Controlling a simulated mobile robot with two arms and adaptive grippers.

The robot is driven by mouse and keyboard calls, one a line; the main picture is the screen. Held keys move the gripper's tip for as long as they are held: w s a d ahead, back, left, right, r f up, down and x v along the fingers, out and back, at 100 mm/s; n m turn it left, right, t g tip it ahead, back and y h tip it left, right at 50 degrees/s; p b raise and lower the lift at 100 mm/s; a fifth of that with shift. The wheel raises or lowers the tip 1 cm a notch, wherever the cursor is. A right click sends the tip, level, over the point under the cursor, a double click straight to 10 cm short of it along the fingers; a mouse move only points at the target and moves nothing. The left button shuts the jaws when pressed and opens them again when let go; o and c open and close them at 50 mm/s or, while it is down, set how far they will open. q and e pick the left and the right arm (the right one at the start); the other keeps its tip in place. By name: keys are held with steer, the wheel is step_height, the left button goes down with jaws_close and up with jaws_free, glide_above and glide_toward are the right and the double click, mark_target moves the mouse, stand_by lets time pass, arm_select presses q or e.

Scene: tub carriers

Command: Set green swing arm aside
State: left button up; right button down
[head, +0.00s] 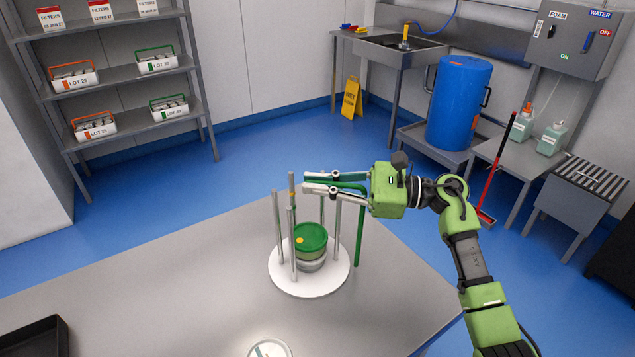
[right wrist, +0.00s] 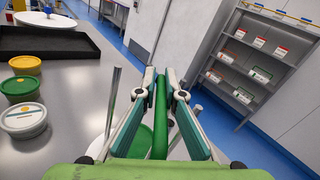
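The green swing arm (head: 360,228) has an upright at the right edge of a round white carrier base (head: 281,277) and a bent top reaching left over it. My right gripper (head: 304,182) is around this top part, high above the base. In the right wrist view the green bar (right wrist: 160,115) runs lengthwise between the fingers (right wrist: 160,76), which look closed against both its sides. A green-lidded tub (head: 311,237) sits on a pale one among several upright grey posts (head: 278,225). My left gripper is not in view.
The grey table has clear room left of the carrier. A black tray (head: 35,338) lies at its left. Yellow-lidded (right wrist: 25,65), green-lidded (right wrist: 20,86) and white-lidded (right wrist: 24,118) tubs show in the wrist view. A round pale lid (head: 270,348) is at the front edge.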

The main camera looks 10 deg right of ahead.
steer(key=shift+w+d+m+t+h+b, duration=0.3)
steer(key=shift+w+m+t+h, duration=0.4)
steer(key=shift+t, duration=0.4)
steer(key=shift+w+d+m+t+h+b, duration=0.3)
steer(key=shift+w+m+t+h, duration=0.15)
steer(key=shift+m+t, duration=0.55)
steer(key=c, duration=2.2)
jaws_free()
steer(key=shift+o, duration=0.2)
steer(key=v, duration=1.2)
steer(key=shift+s, duration=0.15)
steer(key=shift+c, duration=0.4)
